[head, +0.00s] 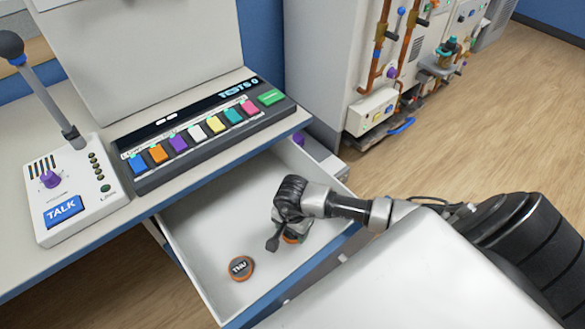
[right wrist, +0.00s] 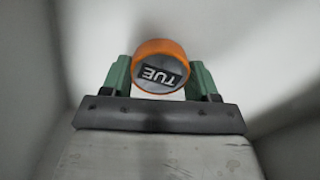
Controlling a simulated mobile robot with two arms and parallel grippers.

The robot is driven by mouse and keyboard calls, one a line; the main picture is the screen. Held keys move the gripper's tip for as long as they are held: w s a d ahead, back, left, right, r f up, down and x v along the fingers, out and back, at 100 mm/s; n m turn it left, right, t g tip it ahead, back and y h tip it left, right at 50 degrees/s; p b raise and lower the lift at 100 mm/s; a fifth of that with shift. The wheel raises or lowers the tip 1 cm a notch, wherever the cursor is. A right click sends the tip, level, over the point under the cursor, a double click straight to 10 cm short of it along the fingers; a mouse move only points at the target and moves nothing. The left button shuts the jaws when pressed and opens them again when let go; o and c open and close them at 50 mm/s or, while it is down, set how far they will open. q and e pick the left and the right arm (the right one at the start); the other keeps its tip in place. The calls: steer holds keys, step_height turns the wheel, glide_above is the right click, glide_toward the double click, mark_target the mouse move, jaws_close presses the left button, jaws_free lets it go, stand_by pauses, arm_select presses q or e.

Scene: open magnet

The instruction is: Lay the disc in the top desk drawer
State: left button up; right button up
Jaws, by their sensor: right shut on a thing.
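The top desk drawer (head: 190,215) is pulled open, and its pale floor shows in the head view. My right gripper (head: 283,240) reaches down inside it, near the front right. It is shut on an orange-rimmed disc (right wrist: 158,68) with a grey face marked TUE, held between the green fingers in the right wrist view. In the head view only a bit of this disc's orange rim (head: 291,239) shows below the gripper. A second disc (head: 240,268), marked THU, lies on the drawer floor to the left of the gripper. My left gripper is not in view.
A console with several coloured buttons (head: 195,135) stands on the desk above the drawer. A white TALK box (head: 75,195) with a microphone stands to its left. A grey cabinet (head: 325,70) with pipes stands behind. The drawer's back left floor is clear.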

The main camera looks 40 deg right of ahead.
steer(key=o, duration=0.9)
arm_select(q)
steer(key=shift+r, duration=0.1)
arm_select(e)
steer(key=shift+r, duration=0.1)
arm_select(q)
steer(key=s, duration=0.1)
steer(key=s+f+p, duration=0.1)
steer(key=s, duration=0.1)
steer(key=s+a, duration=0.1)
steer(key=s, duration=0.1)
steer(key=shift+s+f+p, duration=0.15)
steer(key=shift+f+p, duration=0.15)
steer(key=shift+p, duration=0.05)
arm_select(e)
step_height(320, 180, up, 12)
steer(key=shift+r, duration=0.1)
